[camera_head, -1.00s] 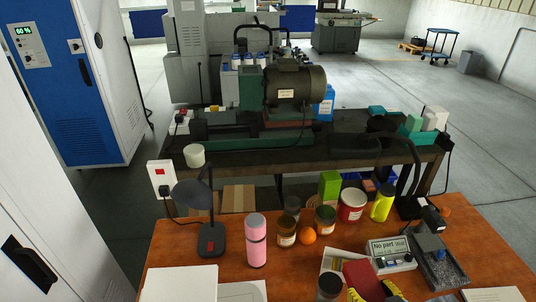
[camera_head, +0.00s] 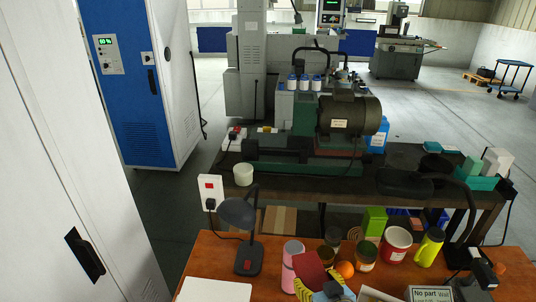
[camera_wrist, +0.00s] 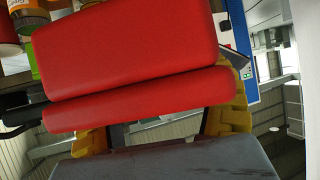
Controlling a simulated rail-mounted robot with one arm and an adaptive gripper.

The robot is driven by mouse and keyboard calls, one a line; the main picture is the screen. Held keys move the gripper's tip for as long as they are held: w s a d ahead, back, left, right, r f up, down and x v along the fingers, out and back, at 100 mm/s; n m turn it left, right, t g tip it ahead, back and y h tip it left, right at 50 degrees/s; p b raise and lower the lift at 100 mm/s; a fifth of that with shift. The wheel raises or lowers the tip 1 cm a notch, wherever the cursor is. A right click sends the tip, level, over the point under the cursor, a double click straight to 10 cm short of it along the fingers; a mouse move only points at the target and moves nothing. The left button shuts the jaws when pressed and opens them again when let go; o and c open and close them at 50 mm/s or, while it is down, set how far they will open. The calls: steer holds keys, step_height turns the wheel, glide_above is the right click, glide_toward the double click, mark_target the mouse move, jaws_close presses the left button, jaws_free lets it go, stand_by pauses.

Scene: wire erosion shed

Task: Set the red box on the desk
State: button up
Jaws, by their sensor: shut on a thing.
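The red box (camera_head: 308,268) is in my gripper (camera_head: 320,286), whose yellow fingers show at the bottom of the head view. In the wrist view the red box (camera_wrist: 130,50) fills the upper middle as two red slabs with a dark gap between them, and yellow fingers show behind it. The box looks tilted and held above the desk. The orange-brown desk (camera_head: 214,256) spans the bottom of the head view. In that view the box partly covers the pink bottle (camera_head: 292,254). My gripper is shut on the box.
A dark lamp (camera_head: 247,262) and pale sheet (camera_head: 212,290) are at the desk's left. An orange (camera_head: 345,269), jars, a red-and-white tub (camera_head: 396,244) and a yellow bottle (camera_head: 430,246) crowd its middle. Bare wood shows at the left and between lamp and bottle.

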mark_target(299, 273)
steer(key=shift+n+y, duration=0.3)
steer(key=a, duration=0.1)
steer(key=w+a, duration=0.1)
steer(key=a+r, duration=0.1)
steer(key=a, duration=0.1)
steer(key=shift+w+r, duration=0.1)
steer(key=shift+w, duration=0.15)
steer(key=s+a+r+m+h+p, duration=0.1)
steer(key=s+a+r+p, duration=0.2)
steer(key=p, duration=1.2)
steer(key=s+a+r+m+h+p, duration=0.2)
steer(key=s+a+r+p, duration=0.2)
steer(key=r+p, duration=0.5)
steer(key=shift+s+m+h+p, duration=0.3)
steer(key=shift+s+p, duration=0.1)
steer(key=shift+p, duration=2.5)
steer(key=shift+t, duration=0.3)
steer(key=shift+a, duration=0.1)
